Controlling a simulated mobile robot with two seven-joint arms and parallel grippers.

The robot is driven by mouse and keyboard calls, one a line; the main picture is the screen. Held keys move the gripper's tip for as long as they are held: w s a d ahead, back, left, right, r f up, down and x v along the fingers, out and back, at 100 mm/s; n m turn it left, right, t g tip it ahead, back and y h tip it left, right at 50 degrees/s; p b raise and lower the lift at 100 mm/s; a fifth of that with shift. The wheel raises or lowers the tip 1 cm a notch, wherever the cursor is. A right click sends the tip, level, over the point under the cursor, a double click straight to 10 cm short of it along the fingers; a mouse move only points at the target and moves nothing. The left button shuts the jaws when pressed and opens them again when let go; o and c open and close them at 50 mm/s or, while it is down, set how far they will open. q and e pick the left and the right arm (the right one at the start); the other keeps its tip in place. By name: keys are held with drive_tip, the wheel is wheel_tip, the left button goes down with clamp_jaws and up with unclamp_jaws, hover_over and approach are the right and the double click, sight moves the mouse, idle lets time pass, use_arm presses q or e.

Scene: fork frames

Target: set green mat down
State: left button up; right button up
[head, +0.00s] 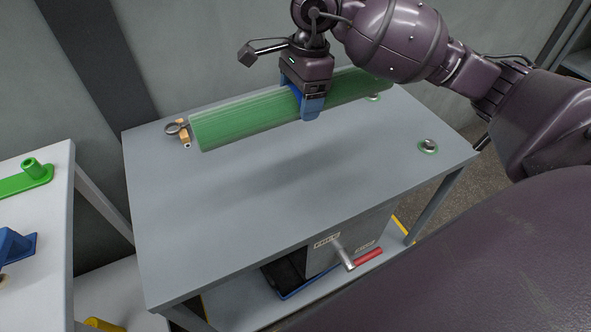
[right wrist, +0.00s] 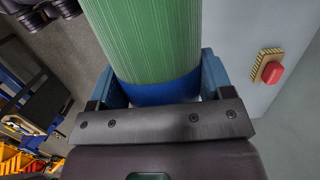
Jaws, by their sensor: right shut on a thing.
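The green mat (head: 240,119) is rolled into a long cylinder with a blue band around its middle. It hangs roughly level above the grey table (head: 250,220), with a soft shadow below it. My right gripper (head: 311,103) is shut on the roll at the band. In the right wrist view the roll (right wrist: 145,40) sits between the blue fingers, with the blue band (right wrist: 160,94) at the jaws. My left gripper is not in view.
A small orange-brown item with a dark ring (head: 182,131) lies at the table's back left. The table's middle and front are clear. A white table (head: 50,210) stands left.

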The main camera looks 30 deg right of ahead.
drive_tip(key=b, duration=0.2)
hover_over(297, 178)
wheel_tip(297, 178, down, 14)
drive_tip(key=r, duration=0.1)
drive_tip(key=f, duration=0.6)
drive_tip(key=shift+d+f, duration=0.2)
drive_tip(key=shift+f, duration=0.25)
drive_tip(key=shift+f, duration=0.15)
drive_tip(key=o, duration=1.2)
